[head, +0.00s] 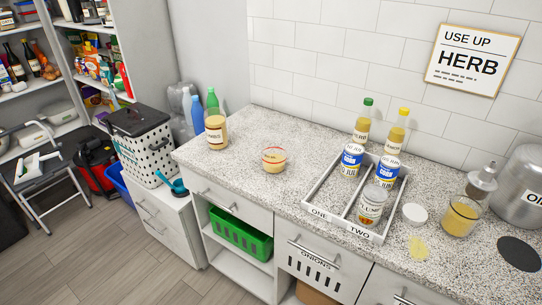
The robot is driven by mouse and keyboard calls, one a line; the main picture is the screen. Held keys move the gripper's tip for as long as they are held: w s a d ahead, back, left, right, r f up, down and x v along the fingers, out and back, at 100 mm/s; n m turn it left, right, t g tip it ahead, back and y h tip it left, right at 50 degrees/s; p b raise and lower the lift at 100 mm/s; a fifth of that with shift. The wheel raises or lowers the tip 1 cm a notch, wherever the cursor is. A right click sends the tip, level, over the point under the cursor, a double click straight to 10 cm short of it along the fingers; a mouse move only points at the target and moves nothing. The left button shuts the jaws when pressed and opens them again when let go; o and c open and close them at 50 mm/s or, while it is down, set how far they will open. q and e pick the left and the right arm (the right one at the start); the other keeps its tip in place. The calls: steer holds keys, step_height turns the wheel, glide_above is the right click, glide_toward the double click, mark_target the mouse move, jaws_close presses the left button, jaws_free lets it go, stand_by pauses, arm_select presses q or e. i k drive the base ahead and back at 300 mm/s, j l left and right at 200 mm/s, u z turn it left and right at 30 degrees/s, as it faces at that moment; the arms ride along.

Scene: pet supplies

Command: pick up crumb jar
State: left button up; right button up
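A jar with tan contents, a pale lid and a small label (216,131) stands upright at the left end of the speckled counter (240,160). It looks like the crumb jar, but its lettering is too small to read surely. Neither of my grippers shows in the head view, and nothing is seen touching the jar.
A low tub (273,160) stands right of the jar. Further right, a white divided tray (318,212) holds bottles, cans and a jar (371,206). A glass dispenser (462,215) and oil canister (522,195) stand at the right.

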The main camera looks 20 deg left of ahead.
mark_target(216, 129)
steer(key=i+j+u, duration=0.2)
steer(key=j+u, duration=0.2)
steer(key=i+j+u, duration=0.2)
steer(key=u, duration=0.2)
steer(key=i+j+u, duration=0.35)
steer(key=k+l, duration=0.1)
